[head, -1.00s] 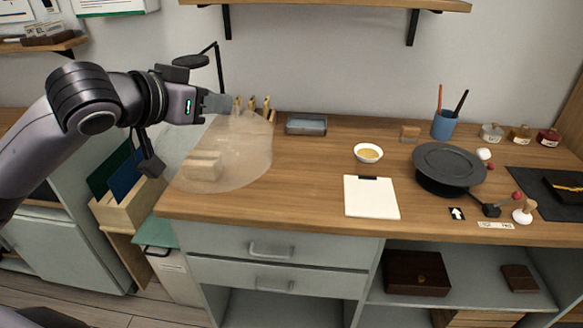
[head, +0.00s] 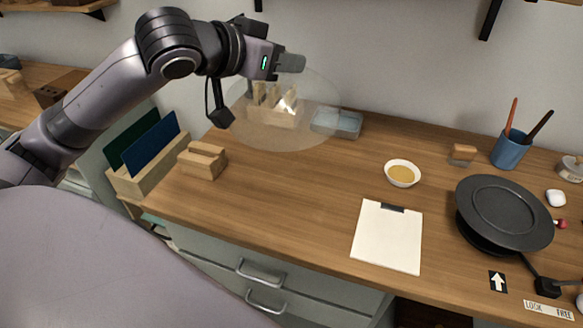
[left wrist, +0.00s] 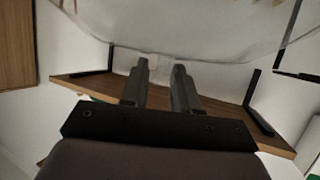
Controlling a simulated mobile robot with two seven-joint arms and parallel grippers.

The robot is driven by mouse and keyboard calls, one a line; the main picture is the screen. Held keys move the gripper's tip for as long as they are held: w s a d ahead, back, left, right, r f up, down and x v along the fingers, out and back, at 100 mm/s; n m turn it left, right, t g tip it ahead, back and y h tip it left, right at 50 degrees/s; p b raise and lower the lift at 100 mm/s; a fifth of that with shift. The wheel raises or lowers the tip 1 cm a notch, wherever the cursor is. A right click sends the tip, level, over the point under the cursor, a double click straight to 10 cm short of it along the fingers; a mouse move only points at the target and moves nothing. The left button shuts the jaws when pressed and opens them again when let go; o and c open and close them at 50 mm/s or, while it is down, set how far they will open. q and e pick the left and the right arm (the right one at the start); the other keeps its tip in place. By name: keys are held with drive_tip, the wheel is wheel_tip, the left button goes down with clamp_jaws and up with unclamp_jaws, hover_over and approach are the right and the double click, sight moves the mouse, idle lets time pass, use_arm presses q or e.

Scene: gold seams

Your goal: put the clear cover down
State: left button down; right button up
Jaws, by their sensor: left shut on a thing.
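The clear cover (head: 300,131) is a see-through dome, seen in front of the wooden tool rack (head: 276,117) at the back left of the bench. My left gripper (head: 297,63) is shut on the top of the cover. The cover looks held above the bench, but its exact height is hard to tell. In the left wrist view the fingers (left wrist: 161,72) close on a small knob, with the pale cover (left wrist: 200,30) spreading beyond them. My right gripper is not in view.
A slotted wooden block (head: 202,161) stands near the bench's left end. A grey tray (head: 337,122) is behind the cover's right side. A bowl (head: 402,173), a clipboard (head: 387,238) and a black turntable (head: 504,213) stand to the right. Bare bench top (head: 290,185) lies in front of the cover.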

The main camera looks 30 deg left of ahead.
use_arm(q)
wheel_tip(320, 180, down, 19)
drive_tip(key=b, duration=0.3)
drive_tip(key=shift+b, duration=0.3)
drive_tip(key=shift+s, duration=0.1)
drive_tip(key=c, duration=0.8)
unclamp_jaws()
drive_tip(key=shift+f, duration=0.1)
drive_tip(key=shift+c, duration=0.2)
